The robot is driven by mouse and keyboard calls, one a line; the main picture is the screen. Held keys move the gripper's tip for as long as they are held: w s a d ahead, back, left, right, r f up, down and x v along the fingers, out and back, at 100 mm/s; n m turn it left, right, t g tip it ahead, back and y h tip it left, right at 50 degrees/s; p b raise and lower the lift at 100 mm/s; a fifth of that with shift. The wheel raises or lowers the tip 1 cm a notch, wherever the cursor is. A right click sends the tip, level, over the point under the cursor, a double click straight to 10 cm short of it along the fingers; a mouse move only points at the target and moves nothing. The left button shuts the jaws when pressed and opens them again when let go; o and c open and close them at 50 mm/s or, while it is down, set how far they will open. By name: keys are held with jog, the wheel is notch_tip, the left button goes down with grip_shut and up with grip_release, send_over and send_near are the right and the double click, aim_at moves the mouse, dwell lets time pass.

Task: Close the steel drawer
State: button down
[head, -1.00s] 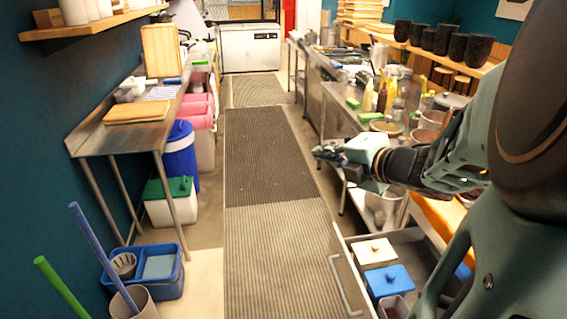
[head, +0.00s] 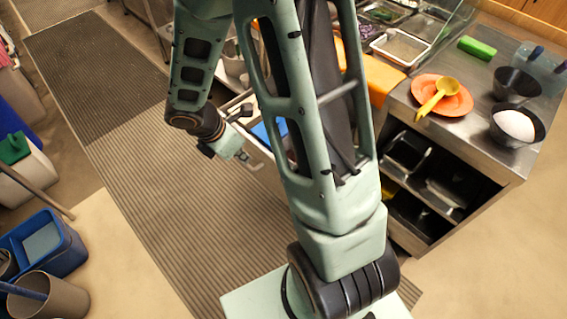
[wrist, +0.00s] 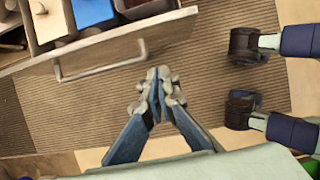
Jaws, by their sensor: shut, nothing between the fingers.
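The steel drawer (wrist: 150,27) is pulled out, and its front edge crosses the upper left of the wrist view. Its bar handle (wrist: 102,69) sticks out from the front. A blue-lidded container (wrist: 92,12) and a white-lidded container (wrist: 48,20) are inside. In the head view the drawer is partly hidden behind my arm, and the blue lid (head: 268,132) shows. My gripper (wrist: 158,86) is shut and empty, beside the right end of the handle and outside the drawer, with no clear contact.
A steel counter (head: 465,140) stands right of the drawer, holding an orange plate (head: 455,104) and dark bowls (head: 517,86). Open shelves (head: 425,180) are below it. Ribbed mat (head: 150,180) covers the clear floor left of the drawer. A blue bin (head: 60,250) stands at far left.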

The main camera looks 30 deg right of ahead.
jog(key=b, duration=0.3)
send_over(274, 169)
jog(key=a, duration=0.2)
jog(key=f, duration=0.6)
jog(key=s+f, duration=0.1)
jog(key=f, duration=0.2)
jog(key=shift+a+f, duration=0.1)
jog(key=shift+f, duration=0.25)
